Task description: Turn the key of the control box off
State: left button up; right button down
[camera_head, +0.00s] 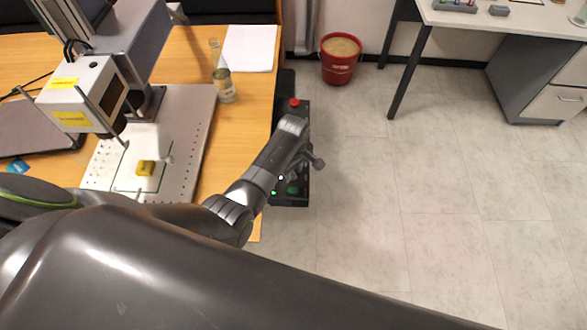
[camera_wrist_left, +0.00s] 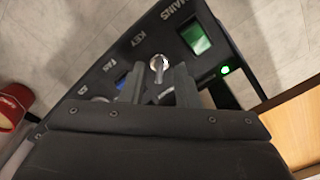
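The control box (camera_head: 291,192) is a black panel at the right edge of the wooden table in the head view, partly hidden by my left arm. In the left wrist view the control box (camera_wrist_left: 97,72) carries the labels MAINS, KEY and FAN. The silver key (camera_wrist_left: 157,62) sits below the KEY label. My left gripper (camera_wrist_left: 160,78) is open, its two fingers apart with the key showing between and just beyond the tips. I cannot tell whether they touch it. In the head view my left forearm covers much of the panel. My right gripper is not in view.
A lit green switch (camera_wrist_left: 196,38) and a small green light (camera_wrist_left: 225,70) are near the key. A red button (camera_head: 294,102) is at the box's far end. The laser marker (camera_head: 84,97) and a bottle (camera_head: 223,85) stand left. A red bucket (camera_head: 340,60) is on the floor.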

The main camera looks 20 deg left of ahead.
pick_arm(q)
grip_shut()
jog(key=shift+r+n, duration=0.1)
jog(key=shift+n, duration=0.2)
jog(key=n+p, duration=0.2)
jog(key=shift+r+n, duration=0.1)
jog(key=shift+n, duration=0.2)
jog(key=n+p, duration=0.1)
jog(key=n, duration=0.2)
jog(key=shift+n+p, duration=0.3)
jog(key=n+p, duration=0.1)
jog(key=n, duration=0.4)
jog(key=n+p, duration=0.1)
jog(key=n, duration=0.5)
